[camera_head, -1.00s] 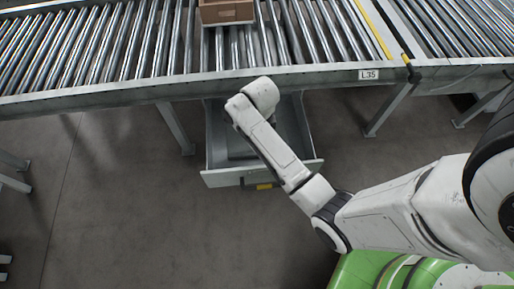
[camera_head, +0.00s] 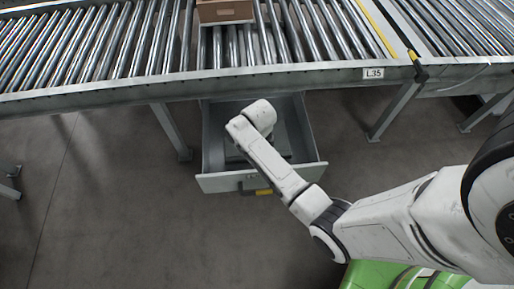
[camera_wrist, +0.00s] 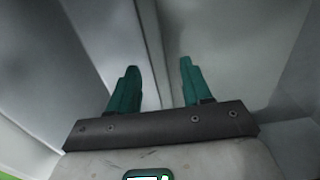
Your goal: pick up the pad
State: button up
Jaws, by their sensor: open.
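I cannot pick out the pad for certain in either view. A grey drawer (camera_head: 218,184) stands pulled out under the roller conveyor, and my arm's end is over or inside it. In the head view my arm hides much of the drawer's inside, and my fingers do not show there. In the wrist view my gripper (camera_wrist: 159,66) has two teal fingers, apart, with nothing seen between them. Plain grey surfaces and a pale ridge lie beyond the fingertips, with a drawer wall (camera_wrist: 292,62) at the right.
The roller conveyor (camera_head: 120,84) runs above the drawer's back, its edge close behind my wrist. A cardboard box (camera_head: 226,11) sits on the rollers. Conveyor legs (camera_head: 172,132) stand at left and right of the drawer. The floor in front is clear.

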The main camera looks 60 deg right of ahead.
jog(key=shift+f, duration=0.55)
jog(key=shift+c, duration=0.3)
grip_shut()
